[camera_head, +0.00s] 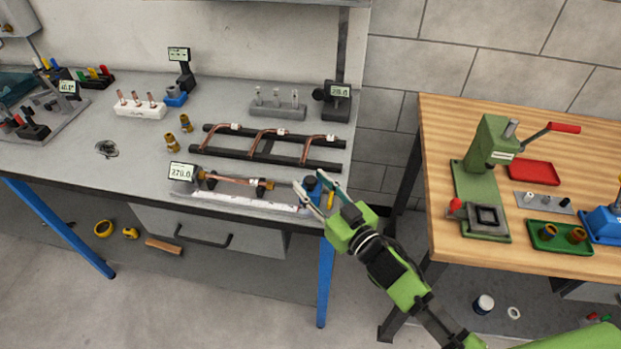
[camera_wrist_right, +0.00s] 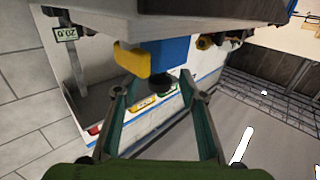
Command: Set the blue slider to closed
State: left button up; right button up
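The blue slider (camera_head: 313,187) sits at the right end of the measuring fixture (camera_head: 240,203), near the front edge of the grey bench. In the right wrist view it is a blue block (camera_wrist_right: 172,62) with a yellow piece (camera_wrist_right: 130,62) beside it and a dark round knob below. My right gripper (camera_head: 311,183) is open, with its teal fingers on either side of the slider in the head view. In the wrist view the fingers (camera_wrist_right: 158,80) reach towards the blue block with a gap between them. I cannot tell whether they touch it. My left gripper is not in view.
A copper tube (camera_head: 236,180) with brass ends lies in the fixture beside a display (camera_head: 182,171). A black rack (camera_head: 270,147) with bent copper tubes stands behind. Right of a gap is a wooden table (camera_head: 442,110) with a green press (camera_head: 490,145).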

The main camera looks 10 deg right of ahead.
jog(key=shift+w+a, duration=0.3)
jog(key=shift+w, duration=0.3)
grip_shut()
jog(key=a, duration=0.2)
jog(key=w+a, duration=0.1)
jog(key=a, duration=0.1)
jog(key=w+a+b, duration=0.1)
jog(key=a, duration=0.1)
jog(key=shift+w+a, duration=0.15)
jog(key=shift+a, duration=0.25)
jog(key=shift+c, duration=2.2)
grip_release()
jog(key=o, duration=0.4)
